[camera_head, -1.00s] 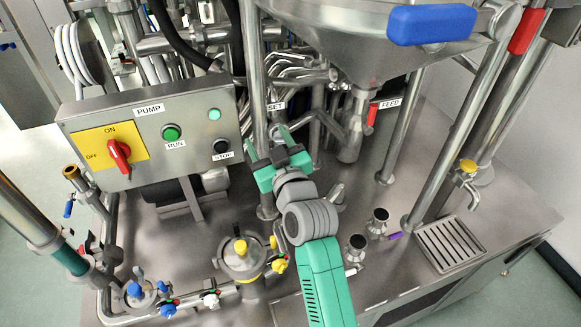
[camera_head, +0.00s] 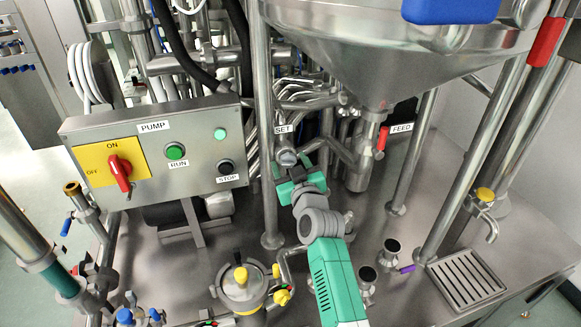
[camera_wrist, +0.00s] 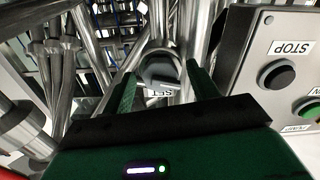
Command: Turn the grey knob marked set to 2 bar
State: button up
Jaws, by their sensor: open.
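The grey knob (camera_head: 286,158) sits just under the SET label (camera_head: 283,130) in the head view, in front of the pipework. In the wrist view the knob (camera_wrist: 158,70) shows upside down between my fingers, with the SET label (camera_wrist: 160,93) close by it. My gripper (camera_head: 292,172) is open, its green fingers pointing up and away towards the knob. The fingers (camera_wrist: 158,75) stand to either side of the knob in the wrist view. I cannot tell whether they touch it. The knob's scale and its setting are too small to read.
The pump panel (camera_head: 230,110) with its STOP button (camera_head: 226,167) stands close to the left. A vertical steel post (camera_head: 266,110) rises just left of the gripper. The steel hopper (camera_head: 380,60) hangs above right, with the red FEED handle (camera_head: 382,138) below it.

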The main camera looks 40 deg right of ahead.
jog(key=c, duration=0.9)
jog(key=shift+c, duration=0.2)
jog(key=m+b, duration=0.1)
jog(key=m, duration=0.3)
jog(key=shift+m, duration=0.4)
jog(key=m, duration=0.4)
jog(key=shift+a, duration=0.1)
jog(key=m+p, duration=0.1)
jog(key=m, duration=0.4)
jog(key=shift+m, duration=0.4)
jog(key=shift+f+m+p, duration=0.1)
jog(key=shift+m+p, duration=0.55)
jog(key=shift+m, duration=1.65)
